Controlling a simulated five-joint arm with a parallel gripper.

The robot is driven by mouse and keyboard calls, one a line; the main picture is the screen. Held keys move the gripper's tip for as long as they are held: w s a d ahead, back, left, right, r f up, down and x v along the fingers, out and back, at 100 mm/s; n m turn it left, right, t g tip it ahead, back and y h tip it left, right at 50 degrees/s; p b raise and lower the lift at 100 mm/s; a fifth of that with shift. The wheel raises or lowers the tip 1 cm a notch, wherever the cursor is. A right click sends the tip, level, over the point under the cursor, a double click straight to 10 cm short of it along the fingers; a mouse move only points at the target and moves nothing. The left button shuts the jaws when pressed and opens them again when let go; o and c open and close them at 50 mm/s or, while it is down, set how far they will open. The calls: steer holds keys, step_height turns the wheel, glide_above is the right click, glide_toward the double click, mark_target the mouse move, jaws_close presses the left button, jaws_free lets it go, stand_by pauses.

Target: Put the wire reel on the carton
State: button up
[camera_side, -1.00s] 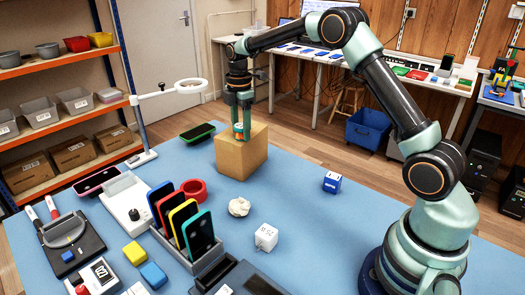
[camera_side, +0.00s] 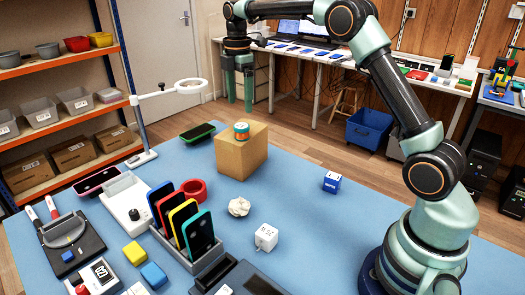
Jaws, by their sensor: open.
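The wire reel (camera_side: 241,131), a small spool with teal and orange bands, rests upright on top of the brown carton (camera_side: 243,158).
A black phone with a green edge (camera_side: 197,132) lies left of the carton. A ring lamp stand (camera_side: 144,120) rises at the left. A red tape roll (camera_side: 194,190), a crumpled white ball (camera_side: 239,207) and cubes lie nearer.

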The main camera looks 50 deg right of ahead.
steer(key=s+a+r+m+t, duration=0.3)
steer(key=s+a+r+m, duration=0.2)
steer(key=s+r+m, duration=0.55)
steer(key=s+a+f+m+t, duration=0.2)
steer(key=s+f+m, duration=0.3)
steer(key=s, duration=0.8)
step_height(320, 180, down, 3)
steer(key=shift+a+t, duration=0.3)
steer(key=shift+a, duration=0.1)
